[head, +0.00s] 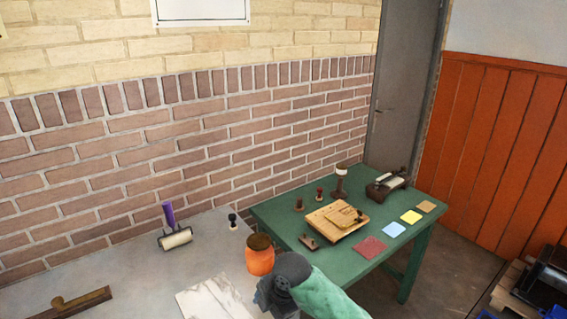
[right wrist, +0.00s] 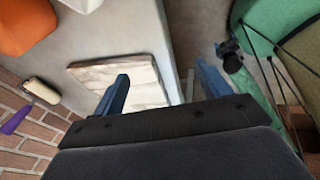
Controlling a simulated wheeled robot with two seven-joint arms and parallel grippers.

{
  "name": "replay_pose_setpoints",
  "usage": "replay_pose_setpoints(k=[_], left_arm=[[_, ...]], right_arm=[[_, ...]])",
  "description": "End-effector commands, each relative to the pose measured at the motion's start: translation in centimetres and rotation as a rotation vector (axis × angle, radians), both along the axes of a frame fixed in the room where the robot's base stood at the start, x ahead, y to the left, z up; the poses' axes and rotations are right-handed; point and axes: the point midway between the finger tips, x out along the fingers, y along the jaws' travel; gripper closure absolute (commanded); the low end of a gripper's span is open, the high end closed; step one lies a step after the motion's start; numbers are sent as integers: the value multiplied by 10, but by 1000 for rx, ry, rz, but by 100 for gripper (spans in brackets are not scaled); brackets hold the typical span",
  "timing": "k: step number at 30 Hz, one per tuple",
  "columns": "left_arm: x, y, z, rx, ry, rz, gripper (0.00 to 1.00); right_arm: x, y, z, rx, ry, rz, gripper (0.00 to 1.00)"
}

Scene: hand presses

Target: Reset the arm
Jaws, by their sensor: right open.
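My right arm, with its green sleeve, reaches in from the bottom of the head view. My right gripper (head: 264,300) is low over the grey table, beside the pale slab (head: 215,298) and just in front of the orange jar (head: 260,261). In the right wrist view its two blue fingers (right wrist: 163,72) are spread apart with nothing between them that they grip. The pale, streaked slab (right wrist: 120,78) lies beyond and below the fingers. Whether a finger touches it, I cannot tell. My left arm and gripper are out of view.
A purple-handled roller (head: 175,236), a dark stamp (head: 233,222) and a wooden tool (head: 75,303) lie on the grey table (head: 120,262). The green table (head: 275,212) holds a wooden press (head: 337,220), coloured squares and a small machine (head: 387,185). The brick wall stands behind.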

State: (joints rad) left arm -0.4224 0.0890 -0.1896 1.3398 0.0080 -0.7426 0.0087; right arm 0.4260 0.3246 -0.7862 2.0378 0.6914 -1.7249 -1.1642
Motion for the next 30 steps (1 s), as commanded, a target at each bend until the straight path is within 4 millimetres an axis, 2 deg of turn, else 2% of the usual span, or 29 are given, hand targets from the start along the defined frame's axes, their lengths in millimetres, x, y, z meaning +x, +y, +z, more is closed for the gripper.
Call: replay_pose_setpoints(k=[1, 7, 14, 23, 30], left_arm=[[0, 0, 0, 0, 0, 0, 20], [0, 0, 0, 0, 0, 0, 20], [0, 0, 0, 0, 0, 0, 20], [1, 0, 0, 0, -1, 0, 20], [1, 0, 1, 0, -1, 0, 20]], right_arm=[[-9, -1, -5, 22, 15, -55, 24], [-34, -15, -19, 95, 62, -299, 24], [-63, -41, -35, 163, 120, -597, 24], [-106, -92, -58, 221, 194, -1006, 24], [-149, -144, -75, 239, 234, -1343, 24]])
